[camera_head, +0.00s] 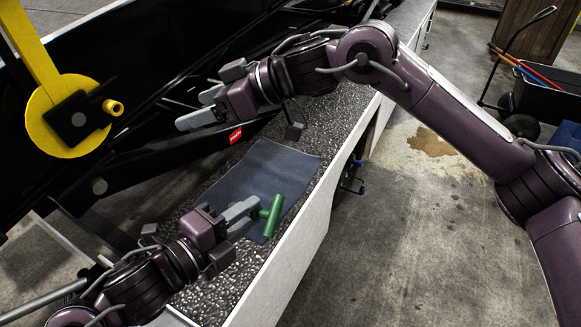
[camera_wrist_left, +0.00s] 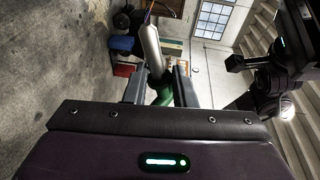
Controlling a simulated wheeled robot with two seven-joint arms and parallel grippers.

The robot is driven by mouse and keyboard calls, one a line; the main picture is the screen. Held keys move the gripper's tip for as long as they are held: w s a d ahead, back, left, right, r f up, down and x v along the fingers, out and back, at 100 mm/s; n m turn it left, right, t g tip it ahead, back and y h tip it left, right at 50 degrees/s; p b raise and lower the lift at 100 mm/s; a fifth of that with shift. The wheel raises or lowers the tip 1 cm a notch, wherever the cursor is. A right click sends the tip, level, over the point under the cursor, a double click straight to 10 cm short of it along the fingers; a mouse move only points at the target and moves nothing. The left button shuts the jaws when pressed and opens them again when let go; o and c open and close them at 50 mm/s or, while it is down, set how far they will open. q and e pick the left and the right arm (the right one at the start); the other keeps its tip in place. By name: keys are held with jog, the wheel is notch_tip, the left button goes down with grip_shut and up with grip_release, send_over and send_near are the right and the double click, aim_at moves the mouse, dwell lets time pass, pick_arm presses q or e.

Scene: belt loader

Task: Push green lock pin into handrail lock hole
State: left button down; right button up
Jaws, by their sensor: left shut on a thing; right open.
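The green lock pin (camera_head: 271,217) is in the jaws of my left gripper (camera_head: 257,211), above the bench top and dark mat. In the left wrist view the pin's green part (camera_wrist_left: 163,93) sits between the two fingers of my left gripper (camera_wrist_left: 160,88), with a pale rod shape beyond it. The yellow handrail (camera_head: 36,45) ends in a round yellow plate (camera_head: 50,125) with a black block and a short yellow tube (camera_head: 113,107). I cannot make out the lock hole for certain. My right gripper (camera_head: 205,108) is open and empty, right of the plate and apart from it.
A blue-grey mat (camera_head: 262,170) lies on the speckled bench top (camera_head: 340,105). Black loader beams (camera_head: 150,165) with a red tag (camera_head: 236,135) run along the left. A black cart (camera_head: 545,95) stands at the far right.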

jog(key=s+d+h, duration=0.3)
jog(key=s+h, duration=0.1)
jog(key=s, duration=0.5)
jog(key=m+t+h, duration=0.1)
jog(key=m+h, duration=0.2)
jog(key=h, duration=0.3)
send_near(272, 216)
jog(key=x, duration=0.3)
jog(key=w+x, duration=0.1)
jog(key=x, duration=0.6)
jog(key=shift+w+a, duration=0.3)
jog(key=shift+w, duration=0.1)
jog(key=c, duration=1.1)
pick_arm(q)
jog(key=c, duration=1.1)
grip_release()
pick_arm(e)
grip_shut()
